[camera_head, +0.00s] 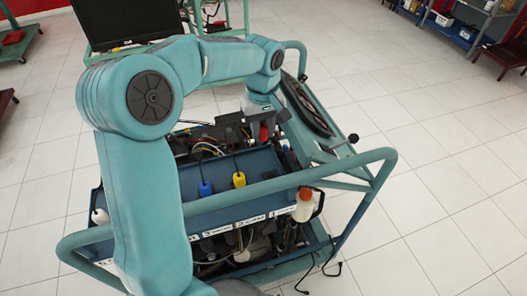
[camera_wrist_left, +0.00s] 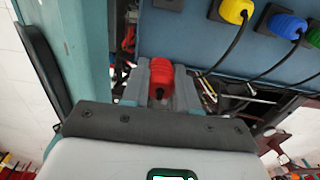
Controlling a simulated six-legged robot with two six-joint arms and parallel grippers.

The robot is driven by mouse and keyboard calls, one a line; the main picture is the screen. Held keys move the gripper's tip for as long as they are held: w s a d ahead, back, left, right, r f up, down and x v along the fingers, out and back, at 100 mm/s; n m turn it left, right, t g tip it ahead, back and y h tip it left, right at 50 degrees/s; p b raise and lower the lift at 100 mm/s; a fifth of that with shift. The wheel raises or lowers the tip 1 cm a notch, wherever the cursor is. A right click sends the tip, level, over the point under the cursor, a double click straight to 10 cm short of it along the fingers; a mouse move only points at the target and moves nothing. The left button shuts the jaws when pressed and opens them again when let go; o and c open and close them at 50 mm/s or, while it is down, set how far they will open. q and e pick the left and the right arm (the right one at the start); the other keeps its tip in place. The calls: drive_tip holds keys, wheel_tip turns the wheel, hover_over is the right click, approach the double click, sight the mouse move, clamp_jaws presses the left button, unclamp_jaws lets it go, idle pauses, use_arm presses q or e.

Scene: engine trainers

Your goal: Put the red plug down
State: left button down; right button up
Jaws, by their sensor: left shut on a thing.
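My left gripper (camera_wrist_left: 159,84) is shut on a red plug (camera_wrist_left: 161,72), which sits between its two grey fingers in the left wrist view. In the head view my left arm arches over the engine trainer, and the gripper (camera_head: 261,122) holds the red plug (camera_head: 264,133) near the trainer's far right side. The plug is held in the air in front of the blue panel (camera_wrist_left: 190,50), apart from it as far as I can see. Its lower end and cable are hidden. My right gripper is not in view.
A yellow plug (camera_head: 239,179) and a blue plug (camera_head: 205,188) with black cables are on the trainer's panel. A teal tube frame (camera_head: 375,180) surrounds the trainer. Tiled floor (camera_head: 430,210) is clear at right.

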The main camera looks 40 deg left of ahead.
sight(263, 159)
use_arm(q)
wheel_tip(263, 159, down, 9)
drive_tip(key=shift+r, duration=0.15)
drive_tip(key=shift+r, duration=0.1)
drive_tip(key=c, duration=1.1)
unclamp_jaws()
drive_tip(key=shift+f, duration=0.2)
drive_tip(key=shift+c, duration=0.2)
